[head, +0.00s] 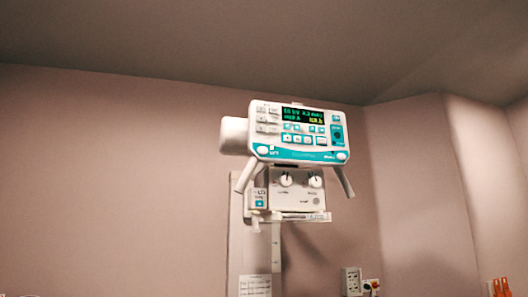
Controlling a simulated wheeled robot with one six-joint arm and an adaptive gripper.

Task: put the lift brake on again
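A white and teal control panel (298,135) faces me on the head of a scan unit, tilted slightly. Its lit display (303,115) shows green and yellow text too small to read surely. Below the display are several small teal and white buttons. A round white button (262,150) sits at the panel's lower left, beside small lettering that looks like LIFT. Another round white button (341,156) sits at the lower right; its lettering is unclear. I cannot tell the brake's state. My gripper is not in view.
Two grey handles (246,176) (344,180) slant down from the panel's sides. Under it is a white box (300,192) with two knobs. A small blue-marked box (259,200) hangs left, by the upright column (238,245). A wall socket (352,281) is lower right. Space right of the panel looks clear.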

